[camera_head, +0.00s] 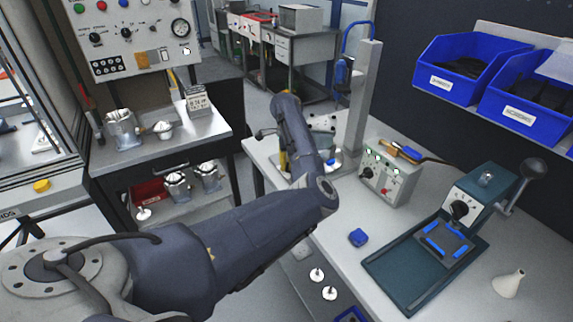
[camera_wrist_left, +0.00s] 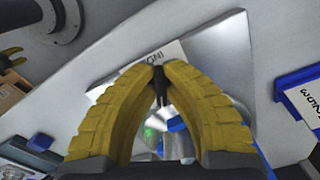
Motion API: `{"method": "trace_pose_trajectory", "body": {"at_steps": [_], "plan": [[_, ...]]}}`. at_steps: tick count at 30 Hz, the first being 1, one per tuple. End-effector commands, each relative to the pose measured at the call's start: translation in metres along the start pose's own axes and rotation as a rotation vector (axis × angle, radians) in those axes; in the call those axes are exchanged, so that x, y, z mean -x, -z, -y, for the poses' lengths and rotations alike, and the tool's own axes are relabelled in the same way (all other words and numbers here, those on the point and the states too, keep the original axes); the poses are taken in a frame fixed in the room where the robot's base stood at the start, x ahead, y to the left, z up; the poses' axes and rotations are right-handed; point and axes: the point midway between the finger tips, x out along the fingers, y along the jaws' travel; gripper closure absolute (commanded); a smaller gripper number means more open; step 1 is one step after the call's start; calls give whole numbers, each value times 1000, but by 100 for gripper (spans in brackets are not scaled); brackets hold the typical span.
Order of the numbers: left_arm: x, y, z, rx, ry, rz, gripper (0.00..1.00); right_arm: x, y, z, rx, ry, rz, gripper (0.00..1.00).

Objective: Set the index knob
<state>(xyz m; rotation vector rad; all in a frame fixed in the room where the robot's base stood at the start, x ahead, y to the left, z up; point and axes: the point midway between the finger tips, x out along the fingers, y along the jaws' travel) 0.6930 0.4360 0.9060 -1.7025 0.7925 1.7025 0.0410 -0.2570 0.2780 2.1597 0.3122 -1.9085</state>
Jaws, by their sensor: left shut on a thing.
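My left arm reaches across the head view, and its gripper (camera_head: 284,160) is mostly hidden behind its own links near the column at the bench's far end. In the left wrist view the two yellow fingers (camera_wrist_left: 160,72) meet at their tips on a small dark part, which looks like the index knob (camera_wrist_left: 161,88). A white label (camera_wrist_left: 155,57) with partly readable letters, seemingly "IND", lies just beyond the tips. Behind the fingers are a shiny round surface and blue and green bits. I cannot tell which way the knob points. My right gripper is in neither view.
A grey control box (camera_head: 391,178) stands on the bench beside the column (camera_head: 357,100). A teal press (camera_head: 425,250) with a lever is at right. A blue block (camera_head: 358,237) and a white cone (camera_head: 508,284) lie nearer. Blue bins (camera_head: 470,69) hang on the wall.

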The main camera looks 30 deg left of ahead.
Motion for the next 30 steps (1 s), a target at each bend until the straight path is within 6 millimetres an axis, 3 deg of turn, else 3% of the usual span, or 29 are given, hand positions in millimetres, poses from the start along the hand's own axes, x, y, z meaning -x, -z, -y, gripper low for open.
{"method": "trace_pose_trajectory", "body": {"at_steps": [9, 10, 16, 25, 30], "plan": [[-1, 0, 0, 6, -1, 0, 100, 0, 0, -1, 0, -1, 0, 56], [-1, 0, 0, 6, -1, 0, 88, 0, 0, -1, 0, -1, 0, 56], [0, 0, 0, 6, -1, 0, 66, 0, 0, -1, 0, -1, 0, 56], [3, 0, 0, 6, 0, -1, 66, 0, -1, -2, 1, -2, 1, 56], [20, 1, 0, 6, 2, -2, 66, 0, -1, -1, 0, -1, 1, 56]]}}
